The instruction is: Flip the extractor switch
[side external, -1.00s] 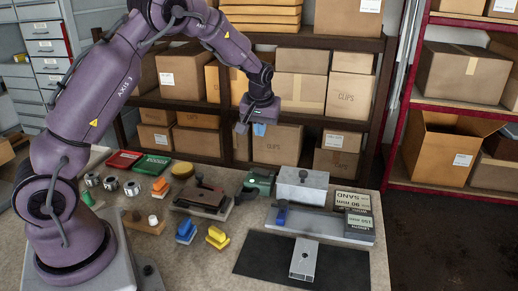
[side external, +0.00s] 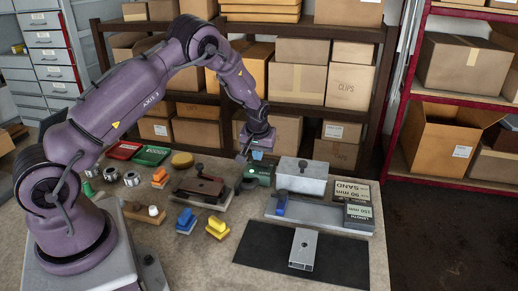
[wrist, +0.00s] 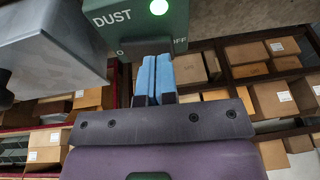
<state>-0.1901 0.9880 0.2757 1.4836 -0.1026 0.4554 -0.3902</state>
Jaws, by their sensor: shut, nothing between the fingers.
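The extractor switch box (side external: 262,172) is a green box at the back of the bench, beside a grey metal block. In the wrist view the box (wrist: 120,22) fills the top centre, with the word DUST, part of an OFF label and a lit green lamp (wrist: 159,7). My gripper (side external: 257,155) is just above and behind the box in the side view. In the wrist view its blue fingertips (wrist: 155,60) are together and empty, right at the box's edge below the lamp.
The grey metal block (side external: 301,177) stands close to the right of the box. A brown clamp fixture (side external: 203,187) lies to its left. Blue and yellow pieces, a black mat (side external: 260,250) and label blocks (side external: 358,205) occupy the front and right. Shelves with cartons stand behind.

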